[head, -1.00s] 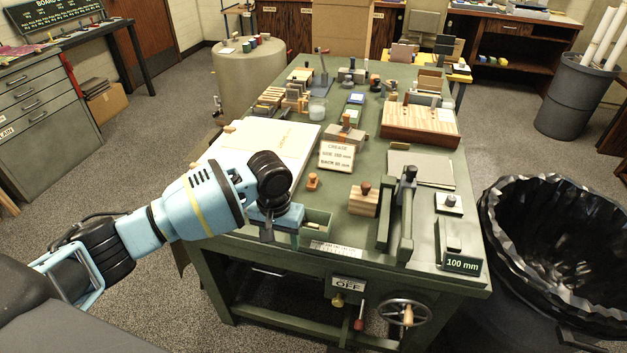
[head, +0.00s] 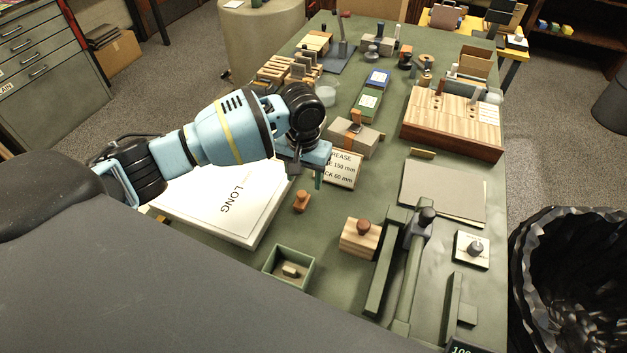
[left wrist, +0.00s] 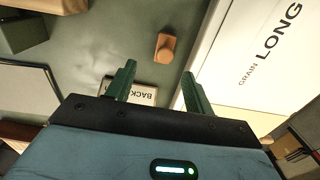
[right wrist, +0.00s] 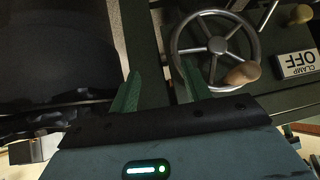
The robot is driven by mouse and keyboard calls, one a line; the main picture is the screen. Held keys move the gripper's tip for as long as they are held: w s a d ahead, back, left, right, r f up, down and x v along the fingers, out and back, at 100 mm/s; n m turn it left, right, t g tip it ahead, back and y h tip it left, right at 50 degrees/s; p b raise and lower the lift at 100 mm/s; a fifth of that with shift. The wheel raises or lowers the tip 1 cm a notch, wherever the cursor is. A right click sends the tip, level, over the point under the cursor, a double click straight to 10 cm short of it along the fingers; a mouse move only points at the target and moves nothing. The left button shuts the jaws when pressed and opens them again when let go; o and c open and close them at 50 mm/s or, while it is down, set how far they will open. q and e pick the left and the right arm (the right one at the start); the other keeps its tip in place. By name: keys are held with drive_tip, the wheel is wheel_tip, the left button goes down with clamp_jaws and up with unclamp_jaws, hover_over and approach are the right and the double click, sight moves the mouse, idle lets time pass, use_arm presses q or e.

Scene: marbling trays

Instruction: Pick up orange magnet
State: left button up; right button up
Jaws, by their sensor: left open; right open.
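The orange magnet (head: 302,201) is a small orange peg-like piece standing on the green bench top, right of the white board marked LONG. In the left wrist view the magnet (left wrist: 166,46) lies beyond and between the finger lines, clear of both fingertips. My left gripper (head: 308,174) is open and empty, above the bench near the crease sign, a little behind the magnet in the head view. My right gripper (right wrist: 160,80) is open and empty. It shows only in its wrist view, near a handwheel on the bench front.
The white LONG board (head: 225,200) lies left of the magnet. A green open box (head: 288,268) and a wooden block with a brown knob (head: 362,238) stand nearer. The crease sign (head: 343,170) is close behind. A black-lined bin (head: 570,275) stands at right.

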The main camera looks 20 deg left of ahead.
sight(302, 192)
use_arm(q)
drive_tip(key=shift+w, duration=0.1)
drive_tip(key=shift+f, duration=0.1)
drive_tip(key=shift+s+f, duration=0.25)
drive_tip(key=shift+f, duration=0.9)
drive_tip(key=shift+w+f, duration=0.1)
use_arm(e)
drive_tip(key=shift+s+d+f, duration=0.1)
drive_tip(key=shift+s+f, duration=0.2)
drive_tip(key=shift+s, duration=0.2)
drive_tip(key=shift+s+d+f, duration=0.1)
drive_tip(key=shift+s+f, duration=0.15)
drive_tip(key=shift+s, duration=0.2)
use_arm(q)
drive_tip(key=f, duration=0.3)
drive_tip(key=f+b, duration=0.1)
drive_tip(key=f, duration=0.1)
drive_tip(key=shift+a, duration=0.35)
use_arm(e)
drive_tip(key=shift+s+a+f+g, duration=0.15)
drive_tip(key=shift+f+g, duration=0.15)
